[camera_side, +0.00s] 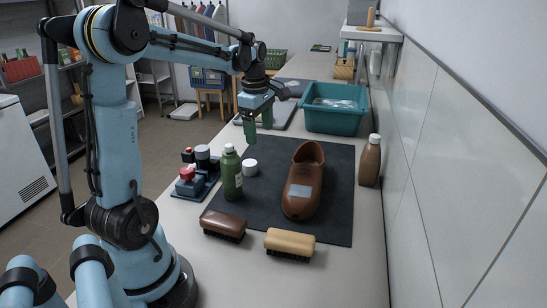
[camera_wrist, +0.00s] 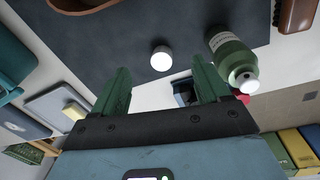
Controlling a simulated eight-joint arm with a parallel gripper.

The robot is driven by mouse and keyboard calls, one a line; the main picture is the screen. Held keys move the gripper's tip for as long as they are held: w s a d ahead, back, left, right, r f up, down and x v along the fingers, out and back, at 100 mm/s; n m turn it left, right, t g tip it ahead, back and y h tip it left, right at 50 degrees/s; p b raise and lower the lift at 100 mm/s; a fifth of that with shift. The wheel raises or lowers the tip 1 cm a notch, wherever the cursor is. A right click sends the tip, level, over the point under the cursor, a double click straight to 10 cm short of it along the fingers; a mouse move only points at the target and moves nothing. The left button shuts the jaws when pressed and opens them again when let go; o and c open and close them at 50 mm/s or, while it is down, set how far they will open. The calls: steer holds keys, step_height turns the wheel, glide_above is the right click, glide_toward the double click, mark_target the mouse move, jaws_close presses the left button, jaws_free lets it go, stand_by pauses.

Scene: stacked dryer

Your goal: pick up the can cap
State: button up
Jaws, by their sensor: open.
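A small white can cap (camera_side: 250,168) stands on the dark mat, just right of a green can (camera_side: 231,173). In the wrist view the cap (camera_wrist: 161,58) is a white round piece ahead of the fingertips, roughly between their lines. The green can (camera_wrist: 232,60) lies to its right there, with a pale label and a white nozzle. My gripper (camera_side: 258,128) has green fingers that point down, above and a little beyond the cap. In the wrist view my gripper (camera_wrist: 163,82) is open, with nothing between its fingers, and apart from the cap.
A brown shoe (camera_side: 303,180) stands on the dark mat (camera_side: 332,220). Two brushes, one brown (camera_side: 224,225) and one tan (camera_side: 290,243), lie in front. A brown bottle (camera_side: 369,161) and teal bin (camera_side: 334,118) are to the right. A blue caddy (camera_side: 199,182) sits left of the can.

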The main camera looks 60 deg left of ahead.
mark_target(249, 162)
steer(key=a+f+n, duration=0.1)
steer(key=f, duration=0.3)
steer(key=a+f+n, duration=0.2)
steer(key=f, duration=0.3)
steer(key=s+a+f+n+g, duration=0.1)
steer(key=a+f, duration=0.1)
steer(key=f, duration=0.3)
steer(key=shift+a+n+h, duration=0.2)
steer(key=shift+n+h, duration=0.1)
steer(key=c, duration=1.1)
steer(key=shift+c, duration=0.2)
steer(key=shift+r, duration=0.2)
